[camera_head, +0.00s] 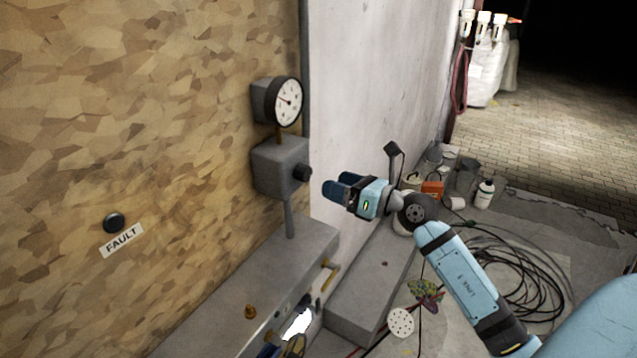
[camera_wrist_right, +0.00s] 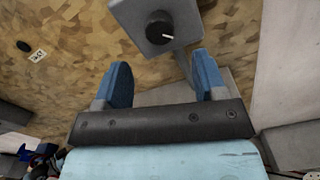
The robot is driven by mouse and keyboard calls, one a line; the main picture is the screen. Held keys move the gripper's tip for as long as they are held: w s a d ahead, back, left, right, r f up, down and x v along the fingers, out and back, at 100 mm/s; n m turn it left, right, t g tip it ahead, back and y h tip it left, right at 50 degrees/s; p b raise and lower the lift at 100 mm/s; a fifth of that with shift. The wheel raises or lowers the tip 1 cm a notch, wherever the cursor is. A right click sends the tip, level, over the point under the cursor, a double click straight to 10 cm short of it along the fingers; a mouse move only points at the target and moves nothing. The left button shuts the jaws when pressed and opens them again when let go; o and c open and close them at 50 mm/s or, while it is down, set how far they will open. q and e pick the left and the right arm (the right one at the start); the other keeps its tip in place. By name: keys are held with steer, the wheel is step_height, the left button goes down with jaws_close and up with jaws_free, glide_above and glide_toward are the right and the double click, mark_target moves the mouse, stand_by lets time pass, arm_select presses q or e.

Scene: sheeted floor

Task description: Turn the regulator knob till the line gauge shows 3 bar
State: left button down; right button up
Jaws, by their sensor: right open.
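The regulator is a grey box (camera_head: 279,165) on a post by the chipboard wall, with a black knob (camera_head: 302,173) on its right side. In the right wrist view the knob (camera_wrist_right: 159,28) faces me, with a white mark pointing right. The round line gauge (camera_head: 288,102) sits above the box. Its needle shows, but the numbers are too small to read. My right gripper (camera_head: 334,190) is open and empty, just right of the knob and apart from it. In the wrist view its blue fingers (camera_wrist_right: 164,82) are spread below the knob. My left gripper is not in view.
A black button (camera_head: 114,223) with a FAULT label (camera_head: 121,240) is on the wall at left. A grey ledge (camera_head: 235,290) with brass fittings runs below the regulator. Cans, a bottle (camera_head: 484,194) and coiled cables (camera_head: 515,280) lie on the floor at right.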

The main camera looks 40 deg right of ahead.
steer(key=b+v, duration=0.1)
steer(key=v, duration=0.5)
steer(key=shift+s, duration=0.1)
stand_by(0.3)
steer(key=s+a+f+m+g+h, duration=0.1)
steer(key=s+a+f+m+g, duration=0.1)
steer(key=s+a+f+m, duration=0.2)
steer(key=s+a+f+m+g+h, duration=0.1)
steer(key=s+a+f+m, duration=0.4)
steer(key=a+f+m, duration=0.5)
steer(key=s+a+f+m+g+h+p, duration=0.1)
steer(key=s+a+f+m, duration=0.4)
steer(key=f+m, duration=1.5)
steer(key=a+g, duration=0.1)
steer(key=a, duration=0.2)
steer(key=shift+s+g+h, duration=0.2)
steer(key=shift+g+h, duration=0.2)
steer(key=shift+r, duration=0.1)
